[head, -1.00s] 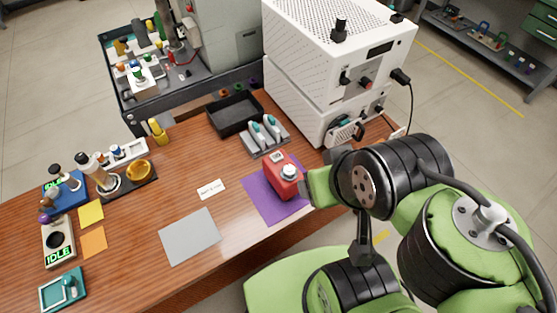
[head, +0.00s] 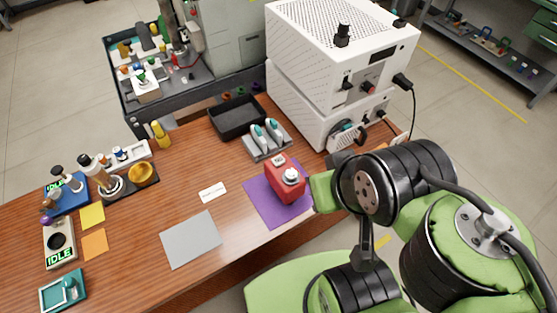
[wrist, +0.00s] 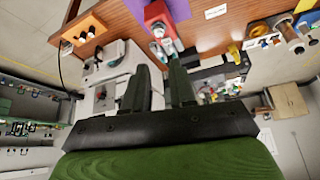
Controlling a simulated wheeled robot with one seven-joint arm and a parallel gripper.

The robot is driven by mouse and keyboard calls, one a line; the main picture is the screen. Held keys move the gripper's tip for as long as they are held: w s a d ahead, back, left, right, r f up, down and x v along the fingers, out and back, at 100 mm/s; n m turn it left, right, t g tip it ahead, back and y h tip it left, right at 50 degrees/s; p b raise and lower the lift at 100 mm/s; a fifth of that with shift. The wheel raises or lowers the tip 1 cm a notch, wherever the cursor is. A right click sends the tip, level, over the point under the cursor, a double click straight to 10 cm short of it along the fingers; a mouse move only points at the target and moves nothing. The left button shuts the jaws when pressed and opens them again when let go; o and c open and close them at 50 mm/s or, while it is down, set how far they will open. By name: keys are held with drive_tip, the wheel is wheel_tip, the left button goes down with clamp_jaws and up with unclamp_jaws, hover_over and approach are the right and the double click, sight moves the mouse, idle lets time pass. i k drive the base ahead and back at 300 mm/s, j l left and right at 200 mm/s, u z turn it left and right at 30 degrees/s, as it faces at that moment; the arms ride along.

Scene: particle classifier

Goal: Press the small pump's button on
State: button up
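A red box-shaped device (head: 283,188), which looks like the small pump, stands on a purple mat (head: 262,203) near the table's front edge. A round silver-white part (head: 291,175) is on its top; I cannot tell if this is the button. The red device also shows at the top of the wrist view (wrist: 154,11), beyond my fingers. My gripper (wrist: 160,66) is open, with nothing between its two dark fingers. It is apart from the red device. In the head view my green and black arm is just right of the device, and my fingers are hidden.
A grey holder with two teal-tipped tools (head: 266,138) and a black tray (head: 237,118) stand behind the mat. White stacked machines (head: 340,55) rise at the back right. A grey mat (head: 190,239) and a small white label (head: 213,193) lie left, with bare table around them.

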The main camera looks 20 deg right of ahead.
sight(278, 161)
drive_tip(key=l+u, duration=0.1)
drive_tip(key=u, duration=0.3)
drive_tip(key=l+u, duration=0.15)
drive_tip(key=u, duration=0.3)
drive_tip(key=l+u, duration=0.15)
drive_tip(key=u, duration=0.25)
drive_tip(key=l+u, duration=0.15)
drive_tip(key=u, duration=0.25)
